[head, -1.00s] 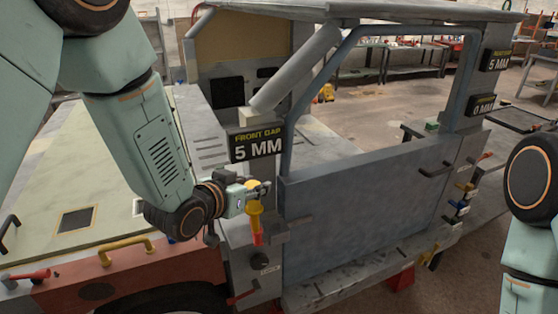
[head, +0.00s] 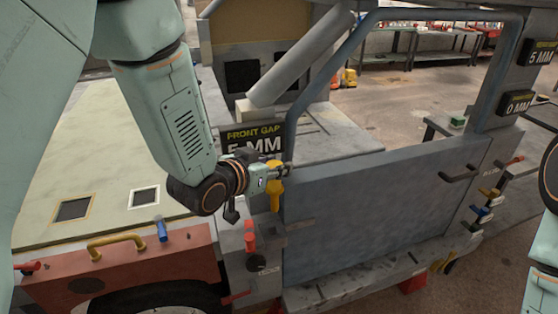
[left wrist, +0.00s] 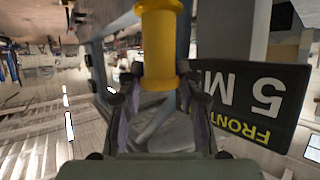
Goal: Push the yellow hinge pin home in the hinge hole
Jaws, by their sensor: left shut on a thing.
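The yellow hinge pin (head: 275,194) is held at the front edge of the blue-grey door (head: 370,205). My left gripper (head: 276,172) is shut on it. In the left wrist view the yellow pin (left wrist: 160,50) is a flanged cylinder between the two fingertips (left wrist: 160,95). In the head view its lower end hangs beside the door edge, and I cannot tell whether it touches anything. The hinge hole cannot be made out. My right gripper is out of view; only part of that arm shows at the right edge.
A red upright piece (head: 250,237) stands on the post below left of the pin, above a dark knob (head: 256,263). A front gap sign (head: 252,141) reading 5 MM is close behind the gripper. Rear signs show 5 MM (head: 541,53) and 0 MM (head: 517,103).

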